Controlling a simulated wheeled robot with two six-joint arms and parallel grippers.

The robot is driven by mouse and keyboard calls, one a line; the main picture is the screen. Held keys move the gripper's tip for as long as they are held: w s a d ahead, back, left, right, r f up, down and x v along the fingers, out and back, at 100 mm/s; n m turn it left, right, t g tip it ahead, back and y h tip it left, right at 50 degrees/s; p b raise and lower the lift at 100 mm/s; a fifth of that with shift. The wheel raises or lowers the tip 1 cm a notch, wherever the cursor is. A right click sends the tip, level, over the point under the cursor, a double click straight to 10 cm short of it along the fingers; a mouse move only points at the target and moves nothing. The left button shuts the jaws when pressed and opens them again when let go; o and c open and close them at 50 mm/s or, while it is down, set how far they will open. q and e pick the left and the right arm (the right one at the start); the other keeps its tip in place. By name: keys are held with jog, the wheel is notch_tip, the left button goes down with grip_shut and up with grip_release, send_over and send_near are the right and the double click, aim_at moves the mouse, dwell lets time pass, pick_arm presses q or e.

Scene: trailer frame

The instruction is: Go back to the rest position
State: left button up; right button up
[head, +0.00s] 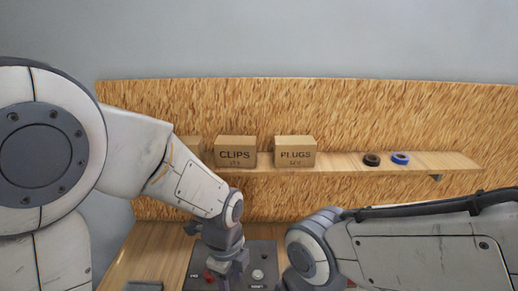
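My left arm comes in from the left and bends down at the wrist. My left gripper (226,272) points down over a dark control panel (262,249) on the wooden bench. Its fingertips run toward the bottom edge of the picture, and whether they are apart or closed does not show clearly. My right arm comes in from the right, and its wrist bends down at the lower middle. The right gripper is below the picture's edge or hidden by the arm.
The panel carries a red part (209,276) and a pale round knob (257,274). Behind, a wooden shelf (440,161) on a chipboard wall holds a CLIPS box (235,152), a PLUGS box (295,151), a black roll (371,160) and a blue roll (400,158). Another box is partly hidden.

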pick_arm(q)
jog(key=s+d+f+n+b, duration=0.1)
jog(key=s+f+n+b, duration=0.3)
jog(key=s+n+b, duration=0.4)
jog(key=s+n, duration=0.5)
jog(key=n, duration=0.2)
jog(key=shift+s+h+b, duration=0.15)
jog(key=shift+h+b, duration=0.15)
jog(key=shift+b, duration=0.05)
